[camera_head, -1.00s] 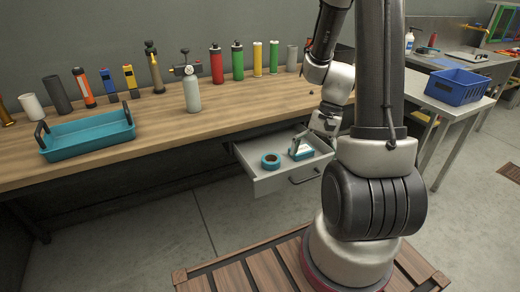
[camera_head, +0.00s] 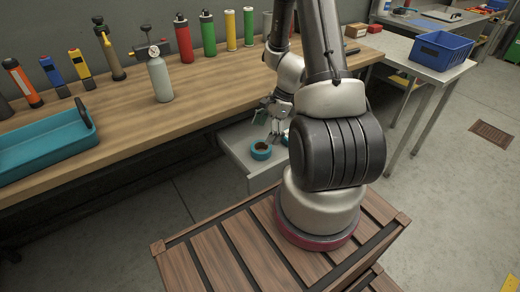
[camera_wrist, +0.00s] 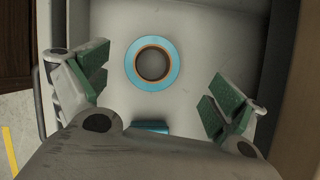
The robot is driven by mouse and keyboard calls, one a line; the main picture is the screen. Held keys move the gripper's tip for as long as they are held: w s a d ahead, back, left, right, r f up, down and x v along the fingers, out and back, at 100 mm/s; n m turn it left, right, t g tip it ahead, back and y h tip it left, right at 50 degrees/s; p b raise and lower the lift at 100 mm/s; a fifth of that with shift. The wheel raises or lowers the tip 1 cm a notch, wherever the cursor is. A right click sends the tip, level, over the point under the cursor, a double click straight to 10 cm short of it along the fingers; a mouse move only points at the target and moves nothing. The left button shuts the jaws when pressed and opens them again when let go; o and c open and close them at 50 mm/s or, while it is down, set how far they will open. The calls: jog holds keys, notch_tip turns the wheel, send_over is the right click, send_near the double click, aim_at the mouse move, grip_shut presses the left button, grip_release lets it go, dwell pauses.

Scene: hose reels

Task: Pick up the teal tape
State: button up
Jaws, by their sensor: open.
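The teal tape (camera_head: 261,151) is a ring-shaped roll with a brown core, lying flat in the open drawer (camera_head: 236,152) under the workbench. In the wrist view the teal tape (camera_wrist: 129,64) lies on the drawer floor, ahead of and between the fingers. My gripper (camera_wrist: 161,96) is open and empty, with green pads on both fingers. In the head view my gripper (camera_head: 271,118) is over the drawer, close to the tape; my arm hides part of the drawer. The fingers do not appear to touch the tape.
A second teal item (camera_wrist: 150,127) lies in the drawer, mostly hidden by my gripper in the wrist view. The drawer walls enclose the tape. The workbench (camera_head: 190,92) overhangs behind, holding a teal tray (camera_head: 45,150) and several bottles. A blue bin (camera_head: 441,50) stands on the right table.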

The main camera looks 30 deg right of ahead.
aim_at(261, 147)
jog(key=x, duration=0.6)
jog(key=shift+s+d+f, duration=0.2)
jog(key=shift+s+f, duration=0.1)
jog(key=shift+s, duration=0.1)
jog(key=c, duration=1.1)
